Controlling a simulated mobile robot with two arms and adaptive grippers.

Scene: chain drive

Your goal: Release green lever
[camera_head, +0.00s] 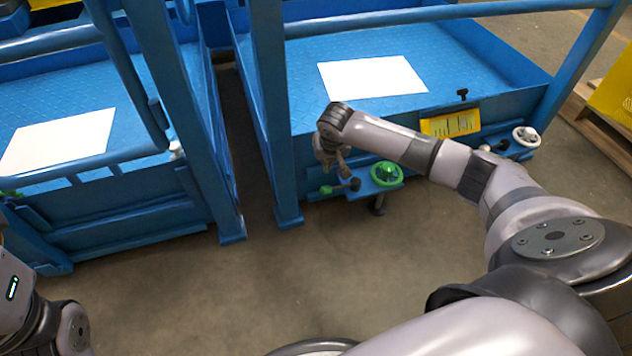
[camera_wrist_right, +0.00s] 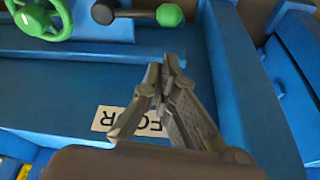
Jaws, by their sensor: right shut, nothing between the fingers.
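The green lever (camera_head: 327,190) has a green knob on a dark rod with a black hub, low on the front of the right blue platform. In the right wrist view the lever (camera_wrist_right: 170,15) lies roughly level at the top, its knob to the right of the hub. A green handwheel (camera_head: 387,174) sits beside it and shows in the wrist view (camera_wrist_right: 40,18). My right gripper (camera_head: 337,166) is just above the lever in the head view. Its fingers (camera_wrist_right: 166,68) are together and empty, apart from the knob in the wrist view. My left gripper is out of view.
A blue upright post (camera_head: 270,100) stands close left of my right gripper. A white handwheel (camera_head: 526,137) and a yellow label (camera_head: 450,122) are on the platform front to the right. A second blue platform (camera_head: 110,225) stands left. The floor in front is clear.

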